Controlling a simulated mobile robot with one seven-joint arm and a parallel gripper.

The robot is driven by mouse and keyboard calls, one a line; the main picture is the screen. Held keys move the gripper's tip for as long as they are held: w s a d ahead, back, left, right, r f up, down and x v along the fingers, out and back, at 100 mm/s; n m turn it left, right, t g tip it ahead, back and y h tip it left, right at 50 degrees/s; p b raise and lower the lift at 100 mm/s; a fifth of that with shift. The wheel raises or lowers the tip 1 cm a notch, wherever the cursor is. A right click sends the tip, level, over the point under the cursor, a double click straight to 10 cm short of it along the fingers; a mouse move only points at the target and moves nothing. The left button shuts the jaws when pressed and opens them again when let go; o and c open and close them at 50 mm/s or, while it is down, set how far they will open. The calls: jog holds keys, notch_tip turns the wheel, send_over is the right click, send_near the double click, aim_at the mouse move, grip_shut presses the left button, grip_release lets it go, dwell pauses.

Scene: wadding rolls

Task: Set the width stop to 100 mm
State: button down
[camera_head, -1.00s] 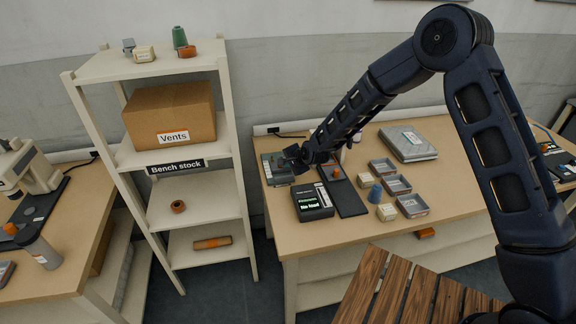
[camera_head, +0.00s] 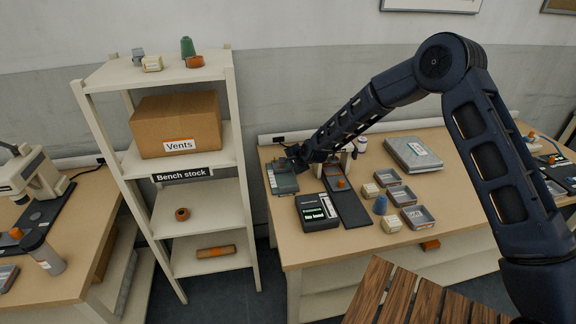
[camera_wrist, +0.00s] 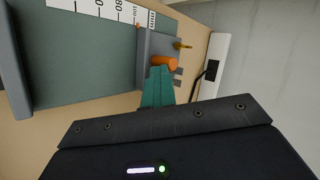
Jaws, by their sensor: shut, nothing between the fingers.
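The width gauge (camera_head: 284,186) is a grey-green plate at the back left of the right bench. In the wrist view its plate (camera_wrist: 80,60) carries a white scale (camera_wrist: 100,8) with 80, 100 and mm readable. An orange knob (camera_wrist: 164,62) and a brass pin (camera_wrist: 183,46) stick out from the stop. My gripper (camera_wrist: 160,72) is shut and empty, its teal fingertips right at the knob; contact cannot be told. In the head view my gripper (camera_head: 295,157) hangs over the gauge.
A black display unit (camera_head: 318,212) reading "No load" and a dark board (camera_head: 346,200) stand right of the gauge. A shelf (camera_head: 196,195) stands left.

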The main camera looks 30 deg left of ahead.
jog(key=shift+w+d, duration=0.1)
jog(key=shift+d, duration=0.3)
jog(key=d, duration=0.1)
jog(key=s+d, duration=0.1)
jog(key=d, duration=0.1)
jog(key=shift+s+d+r, duration=0.25)
jog(key=shift+d+r, duration=0.05)
jog(key=shift+r, duration=0.05)
jog(key=v, duration=0.9)
